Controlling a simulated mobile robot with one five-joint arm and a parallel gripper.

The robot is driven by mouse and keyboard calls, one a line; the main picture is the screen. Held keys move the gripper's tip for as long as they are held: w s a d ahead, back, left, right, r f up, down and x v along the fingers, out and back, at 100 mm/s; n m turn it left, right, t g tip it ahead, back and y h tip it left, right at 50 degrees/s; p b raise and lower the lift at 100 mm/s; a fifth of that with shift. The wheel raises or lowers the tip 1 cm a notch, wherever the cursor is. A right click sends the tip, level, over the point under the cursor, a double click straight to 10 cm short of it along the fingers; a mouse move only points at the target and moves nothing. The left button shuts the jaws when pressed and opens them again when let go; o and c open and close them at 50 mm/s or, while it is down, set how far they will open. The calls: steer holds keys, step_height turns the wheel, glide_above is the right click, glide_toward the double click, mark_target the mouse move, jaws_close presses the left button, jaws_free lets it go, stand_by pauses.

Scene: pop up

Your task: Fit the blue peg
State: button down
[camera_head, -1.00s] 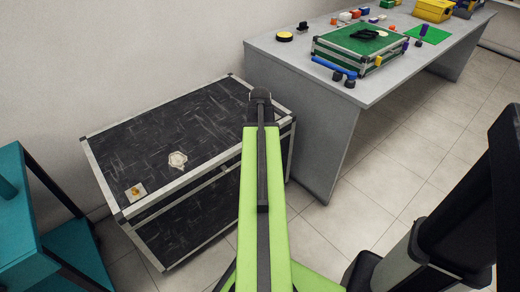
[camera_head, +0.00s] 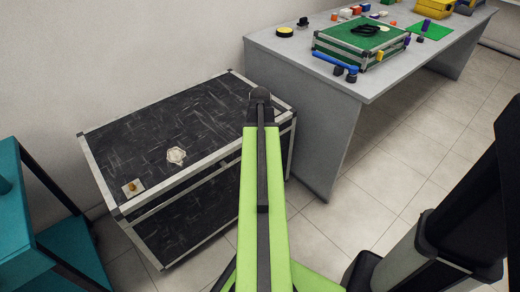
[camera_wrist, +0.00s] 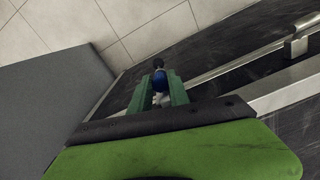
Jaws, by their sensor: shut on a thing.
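My gripper (camera_wrist: 159,82) shows in the wrist view with its two green fingers shut on a small blue peg (camera_wrist: 160,80). A dark round tip shows just beyond the peg. In the head view the end of my arm is over the right part of a black case with metal edges (camera_head: 150,118); the fingers and peg are hidden there. A pale hexagonal piece (camera_head: 176,156) and a small pale square plate with a yellow knob (camera_head: 132,187) lie on the case top, left of my arm. I cannot tell whether either has a hole.
A grey table (camera_head: 290,52) stands right of the case, bearing a green-topped case (camera_head: 345,42), a blue bar (camera_head: 335,62) and several small coloured blocks. A teal frame (camera_head: 68,245) stands at the left. Tiled floor (camera_head: 370,195) is clear in front of the table.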

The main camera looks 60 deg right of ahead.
steer(key=shift+f+b, duration=0.6)
steer(key=shift+f, duration=0.15)
steer(key=shift+f, duration=0.1)
steer(key=c, duration=1.2)
jaws_free()
steer(key=shift+o, duration=0.2)
step_height(320, 180, up, 18)
steer(key=p, duration=1.7)
steer(key=shift+f, duration=0.2)
